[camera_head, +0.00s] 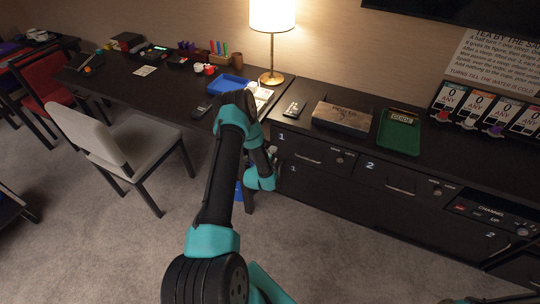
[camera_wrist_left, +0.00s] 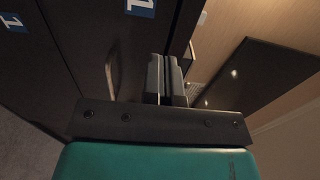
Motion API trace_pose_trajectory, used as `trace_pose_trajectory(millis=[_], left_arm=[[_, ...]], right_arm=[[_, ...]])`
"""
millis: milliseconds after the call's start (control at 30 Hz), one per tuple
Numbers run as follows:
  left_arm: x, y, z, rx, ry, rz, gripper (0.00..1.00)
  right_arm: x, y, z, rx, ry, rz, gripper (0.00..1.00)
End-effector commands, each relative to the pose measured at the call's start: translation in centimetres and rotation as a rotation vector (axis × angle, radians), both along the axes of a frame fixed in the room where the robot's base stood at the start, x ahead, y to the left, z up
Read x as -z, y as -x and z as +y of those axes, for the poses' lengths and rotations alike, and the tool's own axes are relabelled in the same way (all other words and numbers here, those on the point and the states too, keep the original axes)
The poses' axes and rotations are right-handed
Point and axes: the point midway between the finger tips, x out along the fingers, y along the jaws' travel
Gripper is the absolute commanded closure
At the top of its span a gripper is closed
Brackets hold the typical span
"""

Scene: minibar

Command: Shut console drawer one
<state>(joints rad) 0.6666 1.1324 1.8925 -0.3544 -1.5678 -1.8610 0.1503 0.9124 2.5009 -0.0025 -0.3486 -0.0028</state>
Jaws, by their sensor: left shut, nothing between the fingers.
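Console drawer one (camera_head: 310,158) is the upper left drawer of the dark console, with a "1" label and a curved metal handle (camera_head: 307,159). I cannot tell how far its front stands out from the console. In the left wrist view the drawer front (camera_wrist_left: 88,35) and handle (camera_wrist_left: 111,65) lie left of the fingers. My left gripper (camera_wrist_left: 166,62) is shut and empty, close to the drawer's edge; contact is unclear. In the head view my left arm bends down beside the console's left end, mostly hiding the gripper. My right gripper does not show clearly.
Drawer two (camera_head: 395,183) is to the right. On the console stand a wooden box (camera_head: 342,117), a green tray (camera_head: 398,134) and several cards. The desk carries a lamp (camera_head: 271,30) and blue tray (camera_head: 228,84). A pale chair (camera_head: 125,140) stands left; open carpet lies in front.

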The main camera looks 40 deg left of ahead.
Motion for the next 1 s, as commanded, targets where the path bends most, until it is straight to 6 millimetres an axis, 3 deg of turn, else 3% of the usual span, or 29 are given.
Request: trace_pose_trajectory(millis=[233,767,867,1000], left_arm=[[-0.1,2.4,-0.8,0.001,0.001,-0.001,1.0],[0.0,2.5,-0.9,0.001,0.003,-0.001,1.0],[0.1,2.4,-1.5,0.011,0.035,0.01,1.0],[0.5,1.9,-3.9,0.045,0.178,0.058,1.0]], right_arm=[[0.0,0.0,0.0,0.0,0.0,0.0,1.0],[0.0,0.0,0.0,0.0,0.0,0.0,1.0],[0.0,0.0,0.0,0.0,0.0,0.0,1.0],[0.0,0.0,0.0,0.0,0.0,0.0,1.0]])
